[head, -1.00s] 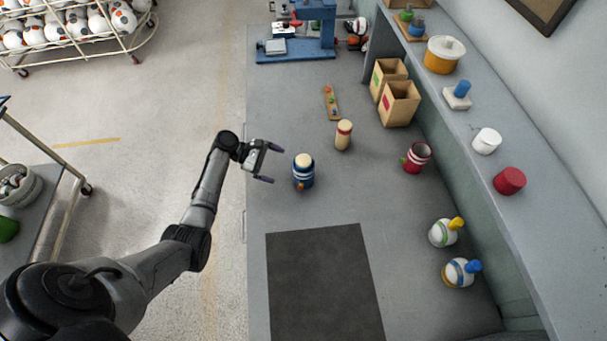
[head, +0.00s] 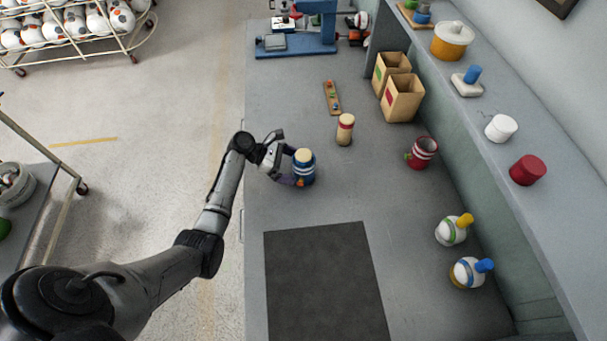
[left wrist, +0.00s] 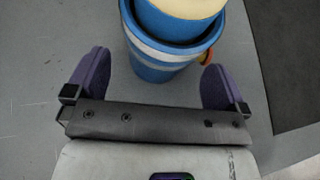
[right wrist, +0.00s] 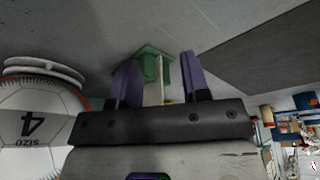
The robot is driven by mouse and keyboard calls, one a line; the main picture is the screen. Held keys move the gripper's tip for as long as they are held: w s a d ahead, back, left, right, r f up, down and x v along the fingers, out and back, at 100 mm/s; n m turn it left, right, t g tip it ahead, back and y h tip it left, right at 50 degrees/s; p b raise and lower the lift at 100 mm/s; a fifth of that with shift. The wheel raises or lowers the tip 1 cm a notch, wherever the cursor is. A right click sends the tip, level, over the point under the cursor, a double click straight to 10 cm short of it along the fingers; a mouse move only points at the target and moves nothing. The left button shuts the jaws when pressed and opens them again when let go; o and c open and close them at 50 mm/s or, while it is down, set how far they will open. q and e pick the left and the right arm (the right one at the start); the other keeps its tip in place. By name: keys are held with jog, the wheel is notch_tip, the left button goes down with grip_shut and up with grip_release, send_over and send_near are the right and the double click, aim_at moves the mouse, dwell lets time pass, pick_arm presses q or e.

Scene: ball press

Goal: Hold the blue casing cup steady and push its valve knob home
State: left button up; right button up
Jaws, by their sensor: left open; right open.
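The blue casing cup (head: 305,175) with white bands stands upright on the bench, a cream plug in its top. Its small orange-red valve knob (head: 300,183) sticks out low on the near side. In the left wrist view the cup (left wrist: 160,62) stands between the two purple fingers, with the knob (left wrist: 207,57) partly hidden near the right finger. My left gripper (head: 287,160) is open around the cup's left side, with gaps beside it. My right gripper (right wrist: 160,70) is open, away from the cup and outside the head view. A blurred green object (right wrist: 155,60) shows beyond its fingers.
A cream-topped cylinder (head: 345,130) and a red cup (head: 423,153) stand to the right. A dark mat (head: 325,285) lies nearer. Two balls with handles (head: 452,231) sit at the right. A blue press (head: 318,30) stands at the back. A ball (right wrist: 40,115) shows beside my right gripper.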

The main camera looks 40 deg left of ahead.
pick_arm(q)
jog(key=shift+w+d+f, duration=0.2)
jog(key=shift+w+d, duration=0.05)
jog(key=shift+d, duration=0.2)
jog(key=shift+p+x, duration=0.3)
jog(key=shift+x, duration=1.05)
jog(key=c, duration=0.8)
dwell(0.8)
